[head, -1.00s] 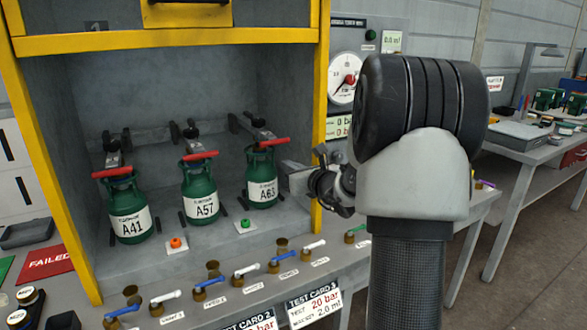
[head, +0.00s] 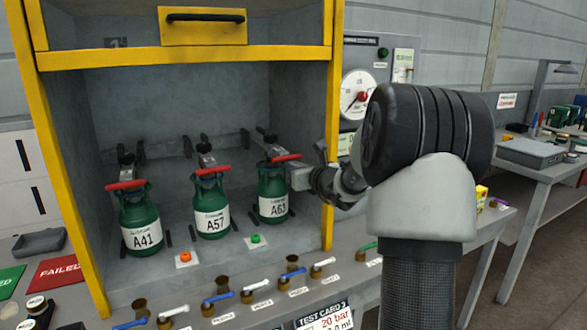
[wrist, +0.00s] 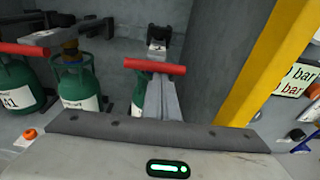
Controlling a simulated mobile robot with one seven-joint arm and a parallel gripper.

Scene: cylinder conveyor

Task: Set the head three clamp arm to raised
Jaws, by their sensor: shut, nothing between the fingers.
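Three green cylinders stand in a yellow-framed bay: A41 (head: 140,222), A57 (head: 211,210) and A63 (head: 273,193). Each has a grey clamp arm with a red bar lying across its top. The rightmost clamp arm, over A63, has its red bar (head: 285,158) low on the cylinder's top; in the wrist view this red bar (wrist: 140,65) crosses behind my fingers. My gripper (head: 300,177) is shut and empty, just right of A63's upper part. In the wrist view my gripper (wrist: 162,88) overlaps the bar and hides part of A63; whether they touch is unclear.
The bay's yellow right post (head: 332,150) stands close beside my wrist. A row of valve levers (head: 255,290) runs along the front ledge. Orange (head: 184,258) and green (head: 256,239) buttons sit before the cylinders. A gauge (head: 359,95) is outside the bay.

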